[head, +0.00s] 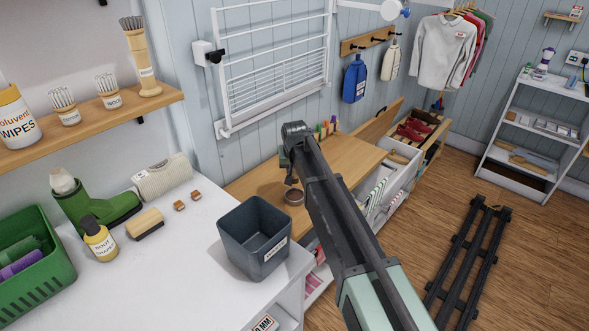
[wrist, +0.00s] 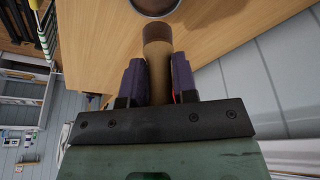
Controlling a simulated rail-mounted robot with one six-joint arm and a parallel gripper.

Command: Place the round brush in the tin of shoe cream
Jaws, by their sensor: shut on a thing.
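My gripper (wrist: 158,75) is shut on the round brush (wrist: 157,58), a tan, round-sided piece between the two purple fingers in the wrist view. The brush's far end is darker brown and shows close to the tin of shoe cream (wrist: 155,7), which is cut off by the top edge. I cannot tell whether they touch. In the head view the tin (head: 293,197) is a small round brown tin on the wooden bench. My gripper (head: 291,174) is just above and behind it there, and the arm hides most of the brush.
The wooden bench top (head: 250,185) is mostly clear around the tin. A dark grey bin (head: 253,237) stands on the white counter at the near left. Small colored items (head: 327,127) stand at the bench's back. A white crate (head: 395,178) is right of the bench.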

